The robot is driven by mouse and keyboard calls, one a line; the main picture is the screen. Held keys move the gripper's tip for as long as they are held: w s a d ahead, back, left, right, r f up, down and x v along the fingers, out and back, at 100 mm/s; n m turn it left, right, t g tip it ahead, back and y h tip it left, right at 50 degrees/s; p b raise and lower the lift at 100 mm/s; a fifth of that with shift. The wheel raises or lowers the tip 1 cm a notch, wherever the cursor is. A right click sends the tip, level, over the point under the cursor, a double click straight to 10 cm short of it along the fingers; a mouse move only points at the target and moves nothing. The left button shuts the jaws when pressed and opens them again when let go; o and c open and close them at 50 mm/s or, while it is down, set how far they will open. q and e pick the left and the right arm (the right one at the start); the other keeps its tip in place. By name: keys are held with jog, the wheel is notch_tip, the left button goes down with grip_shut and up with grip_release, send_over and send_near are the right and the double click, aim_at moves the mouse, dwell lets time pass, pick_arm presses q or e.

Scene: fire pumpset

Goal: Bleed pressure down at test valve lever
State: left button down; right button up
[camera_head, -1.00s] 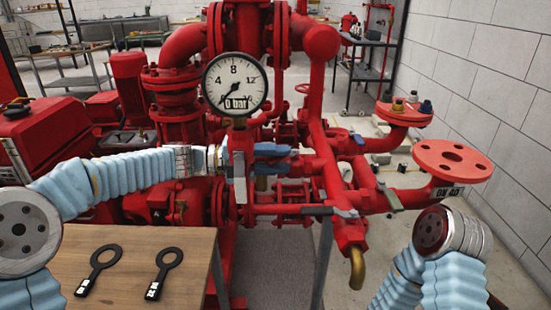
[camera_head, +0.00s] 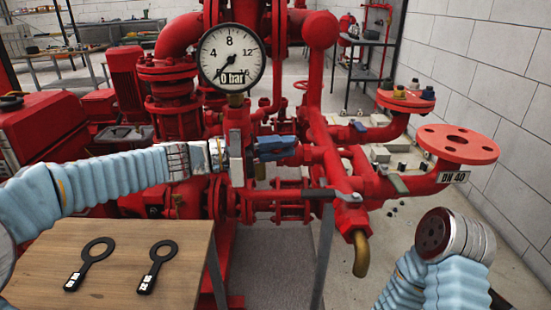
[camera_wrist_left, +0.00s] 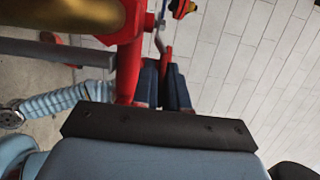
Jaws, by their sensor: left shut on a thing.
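My left gripper (camera_head: 280,148) reaches in from the left below the gauge, with its blue fingers pressed together at the red pipework. In the left wrist view its dark blue fingers (camera_wrist_left: 164,88) close around a slim red lever (camera_wrist_left: 165,62), taken as the test valve lever. The fingers mostly hide the held part in the head view. The pressure gauge (camera_head: 231,57) has a white dial labelled "0 bar", with its needle at the lower left. My right gripper is not in view; only part of my right arm shows at the lower right.
A brass spout (camera_head: 361,254) hangs below the pipes, near a grey lever (camera_head: 318,193). A red flange (camera_head: 457,144) marked "DN 40" sticks out to the right. A wooden table (camera_head: 190,287) with two black ring tools stands at front left.

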pick_arm(q)
jog(key=shift+d+t, duration=0.1)
jog(key=shift+t, duration=0.2)
jog(key=c, duration=1.2)
grip_release()
jog(key=shift+c, duration=0.2)
jog(key=v, duration=1.4)
jog(key=shift+d, duration=0.1)
